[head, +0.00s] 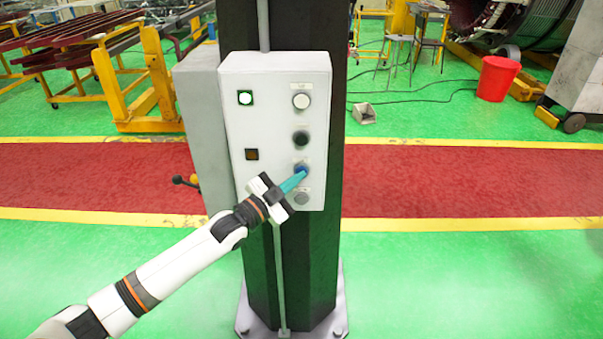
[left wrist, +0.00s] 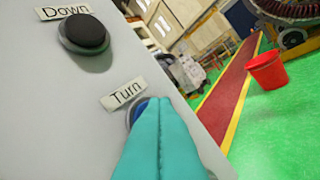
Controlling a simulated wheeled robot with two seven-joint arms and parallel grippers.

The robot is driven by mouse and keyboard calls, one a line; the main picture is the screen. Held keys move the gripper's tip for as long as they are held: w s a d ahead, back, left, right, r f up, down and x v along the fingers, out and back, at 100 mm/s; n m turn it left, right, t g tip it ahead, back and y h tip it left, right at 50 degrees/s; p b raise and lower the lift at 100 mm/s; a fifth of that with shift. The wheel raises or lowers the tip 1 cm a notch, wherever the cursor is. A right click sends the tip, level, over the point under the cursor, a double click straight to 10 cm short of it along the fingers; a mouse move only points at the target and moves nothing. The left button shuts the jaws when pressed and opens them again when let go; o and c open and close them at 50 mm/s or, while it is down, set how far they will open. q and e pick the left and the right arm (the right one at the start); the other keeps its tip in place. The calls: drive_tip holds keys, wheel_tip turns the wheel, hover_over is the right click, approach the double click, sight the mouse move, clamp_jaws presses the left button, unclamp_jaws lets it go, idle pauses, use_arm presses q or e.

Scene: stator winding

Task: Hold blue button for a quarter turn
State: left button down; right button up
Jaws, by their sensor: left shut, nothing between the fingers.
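The control box (head: 270,120) is a pale panel on a dark column. The blue button (head: 301,167) is in its right column, below the black button (head: 301,138). My left gripper (head: 303,173) is shut and empty, its teal fingertips at the blue button. In the left wrist view the shut teal fingers (left wrist: 160,130) cover most of the blue button (left wrist: 140,108), under a label reading "Turn" (left wrist: 123,94). The tips seem to touch it, but the contact itself is hidden. The black button (left wrist: 84,32) labelled "Down" is above. My right gripper is not in view.
A white button (head: 301,101) is at the top of the panel and a grey one (head: 302,198) is just below the blue button. A green lamp (head: 245,98) is lit; an amber lamp (head: 251,154) looks dark. A red bucket (head: 497,78) stands far behind on the green floor.

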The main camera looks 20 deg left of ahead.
use_arm(q)
drive_tip(key=shift+s, duration=0.1)
idle(0.7)
drive_tip(key=shift+s+d+p, duration=0.2)
drive_tip(key=shift+s+p, duration=0.35)
drive_tip(key=shift+s, duration=0.1)
drive_tip(key=s+p, duration=0.1)
drive_tip(key=s, duration=0.1)
drive_tip(key=s+d+p, duration=0.1)
drive_tip(key=s+p, duration=0.1)
drive_tip(key=shift+s+d, duration=0.2)
drive_tip(key=shift+s, duration=0.2)
idle(0.7)
